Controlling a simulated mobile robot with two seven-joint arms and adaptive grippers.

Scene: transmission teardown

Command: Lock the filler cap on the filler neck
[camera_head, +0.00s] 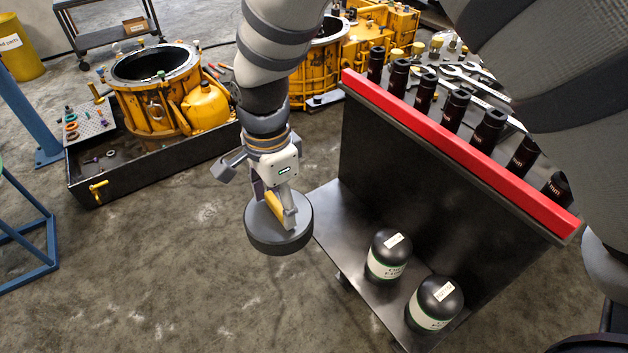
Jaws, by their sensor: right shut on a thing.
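My right gripper (281,203) is at the centre of the view, pointing down, shut on a yellow bar on top of a thick, round, dark disc. This disc (277,239) looks like the filler cap; its flat top is grey and its side is black. It appears held above the bare floor, left of the tool cart. I cannot make out the filler neck in this view. Anything directly under the disc is hidden. My left gripper is not in view.
The cart (450,158) has a red edge, sockets and wrenches on top, and two dark bottles (389,253) (434,303) on its lower shelf. A yellow housing (152,104) stands in a black tray (78,184) at left. A blue stand (40,225) is far left.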

